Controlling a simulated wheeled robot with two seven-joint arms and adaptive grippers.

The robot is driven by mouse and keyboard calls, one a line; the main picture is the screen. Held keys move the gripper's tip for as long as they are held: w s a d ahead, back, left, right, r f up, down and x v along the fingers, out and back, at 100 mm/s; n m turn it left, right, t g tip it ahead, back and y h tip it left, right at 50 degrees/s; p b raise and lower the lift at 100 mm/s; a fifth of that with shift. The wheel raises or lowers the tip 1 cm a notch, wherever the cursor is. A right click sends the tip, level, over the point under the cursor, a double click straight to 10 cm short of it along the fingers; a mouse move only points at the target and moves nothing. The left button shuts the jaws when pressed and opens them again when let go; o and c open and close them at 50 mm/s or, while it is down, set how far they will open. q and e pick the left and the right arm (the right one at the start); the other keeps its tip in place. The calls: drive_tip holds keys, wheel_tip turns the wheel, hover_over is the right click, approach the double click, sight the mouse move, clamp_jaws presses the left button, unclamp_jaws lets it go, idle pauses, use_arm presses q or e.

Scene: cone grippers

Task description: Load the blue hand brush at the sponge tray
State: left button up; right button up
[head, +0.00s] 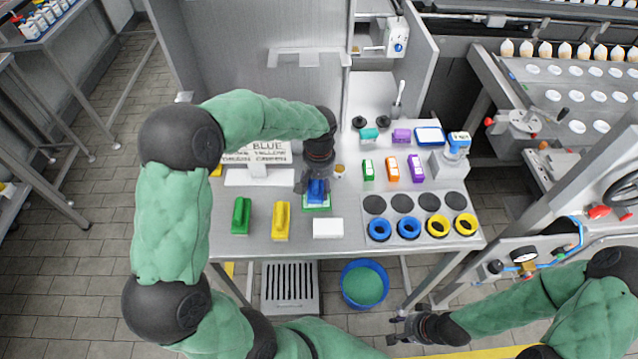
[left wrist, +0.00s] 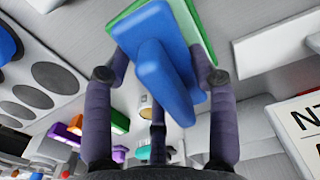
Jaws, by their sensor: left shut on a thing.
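My left gripper (head: 316,180) is shut on the blue hand brush (head: 318,192), above the middle of the table. The left wrist view shows the blue brush (left wrist: 158,75) between the fingers, its handle toward the camera. A green pad with a pale rim (head: 317,207), likely the sponge tray, lies directly under the brush; its green surface also shows behind the brush in the left wrist view (left wrist: 196,30). I cannot tell whether brush and pad touch. My right gripper (head: 398,329) is empty and appears open, low and off the table's front edge.
A green brush (head: 241,216) and a yellow brush (head: 281,221) stand to the left. A white block (head: 328,228) lies just in front. A sign (head: 257,154) stands behind left. Several coloured blocks and rings (head: 379,228) fill the right side. A blue bucket (head: 364,284) is below the front edge.

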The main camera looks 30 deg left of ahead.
idle(0.4)
use_arm(q)
drive_tip(key=shift+r+p, duration=2.6)
drive_tip(key=shift+r, duration=0.9)
drive_tip(key=shift+f, duration=0.1)
